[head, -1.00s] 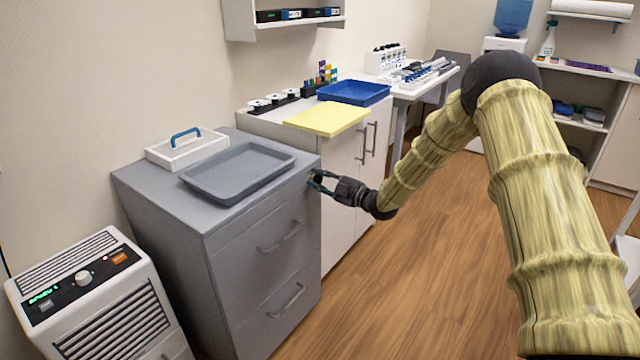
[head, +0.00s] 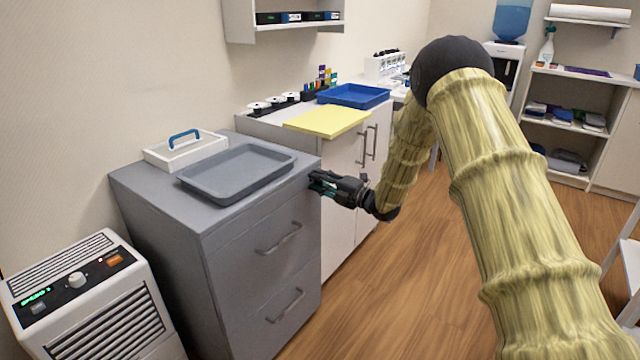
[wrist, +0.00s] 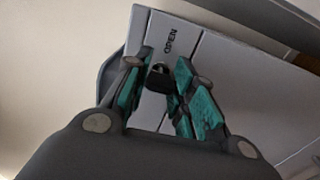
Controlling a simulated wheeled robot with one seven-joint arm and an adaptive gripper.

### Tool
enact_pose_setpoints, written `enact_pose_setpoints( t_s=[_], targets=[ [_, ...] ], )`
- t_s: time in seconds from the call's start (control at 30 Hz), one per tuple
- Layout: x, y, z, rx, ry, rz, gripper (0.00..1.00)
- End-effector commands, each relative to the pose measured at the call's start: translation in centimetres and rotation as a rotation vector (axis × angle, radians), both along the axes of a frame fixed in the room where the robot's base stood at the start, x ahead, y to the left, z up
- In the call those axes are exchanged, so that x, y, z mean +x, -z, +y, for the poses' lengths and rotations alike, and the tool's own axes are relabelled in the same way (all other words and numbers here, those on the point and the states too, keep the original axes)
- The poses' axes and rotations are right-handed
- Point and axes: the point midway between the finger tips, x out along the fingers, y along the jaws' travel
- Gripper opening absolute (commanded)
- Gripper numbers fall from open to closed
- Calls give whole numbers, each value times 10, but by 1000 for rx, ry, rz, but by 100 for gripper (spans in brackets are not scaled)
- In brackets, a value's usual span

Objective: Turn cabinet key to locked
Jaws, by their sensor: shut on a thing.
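The grey cabinet (head: 222,262) stands left of centre in the head view, with drawer fronts facing right. My gripper (head: 316,182) is at the upper right of its front, just under the top edge. In the wrist view, my gripper's teal-padded fingers (wrist: 158,92) are shut on a small dark key (wrist: 159,73) at the cabinet front. The word OPEN (wrist: 170,41) is printed on the pale face beside the key. The key is hidden by the fingers in the head view, and its exact angle is hard to tell.
A grey tray (head: 238,174) and a white box with a blue handle (head: 186,148) sit on the cabinet top. A white cupboard (head: 345,165) with handles adjoins it behind. A white control unit (head: 85,295) stands at lower left. The wood floor at right is clear.

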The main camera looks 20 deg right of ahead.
Motion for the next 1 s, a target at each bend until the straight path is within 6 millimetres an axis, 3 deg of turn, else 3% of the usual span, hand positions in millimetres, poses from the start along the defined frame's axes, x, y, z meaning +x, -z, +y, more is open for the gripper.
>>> enact_pose_setpoints(
  t_s=[0.43, 0.47, 0.57, 1.0],
  targets=[
    [0, 0, -1, -8, 1, -5, 1],
    [0, 0, -1, -8, 1, -5, 30],
    [0, 0, 0, -7, 0, -4, 48],
    [-6, 1, -5, -7, 1, -3, 48]
  ],
)
